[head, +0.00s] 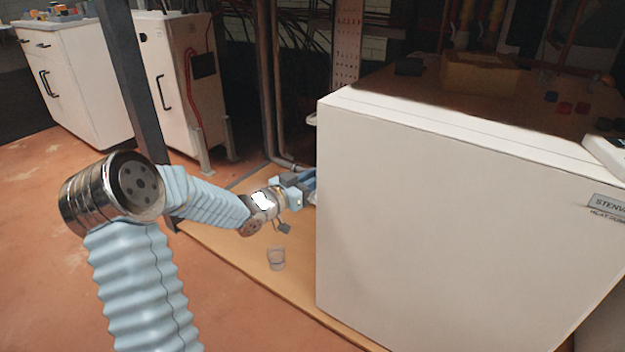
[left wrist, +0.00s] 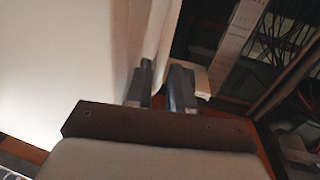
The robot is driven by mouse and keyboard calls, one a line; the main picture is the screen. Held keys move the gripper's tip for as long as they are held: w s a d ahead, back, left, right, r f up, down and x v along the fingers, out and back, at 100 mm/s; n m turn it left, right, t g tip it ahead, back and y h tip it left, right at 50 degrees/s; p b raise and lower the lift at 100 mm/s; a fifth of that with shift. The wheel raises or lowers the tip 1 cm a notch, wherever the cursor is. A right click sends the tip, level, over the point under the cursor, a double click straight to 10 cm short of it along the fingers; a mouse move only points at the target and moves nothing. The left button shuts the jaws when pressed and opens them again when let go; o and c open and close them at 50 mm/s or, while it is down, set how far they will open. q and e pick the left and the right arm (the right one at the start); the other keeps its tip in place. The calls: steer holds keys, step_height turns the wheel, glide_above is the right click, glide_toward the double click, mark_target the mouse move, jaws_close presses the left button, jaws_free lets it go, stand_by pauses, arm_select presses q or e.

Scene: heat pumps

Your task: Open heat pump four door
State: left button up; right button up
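A large white heat pump (head: 460,210) with a "STENVA…" label fills the right of the head view. Its number is not readable, and its left side is mostly hidden. A small pale part (head: 312,119) juts from its upper left edge. My left gripper (head: 308,183) is low beside that left edge, its tips partly hidden by the cabinet. In the left wrist view the two dark fingers (left wrist: 161,88) are apart, by the white panel (left wrist: 70,60) and its edge. A pale block (left wrist: 202,80) shows just behind the right finger; contact is unclear. My right gripper is not in view.
A dark post (head: 135,90) rises behind the arm. White cabinets (head: 75,85) with black handles and vertical pipes (head: 270,80) stand behind. The left floor is clear.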

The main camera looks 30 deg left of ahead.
arm_select(q)
steer(key=shift+c, duration=0.2)
jaws_close()
stand_by(1.2)
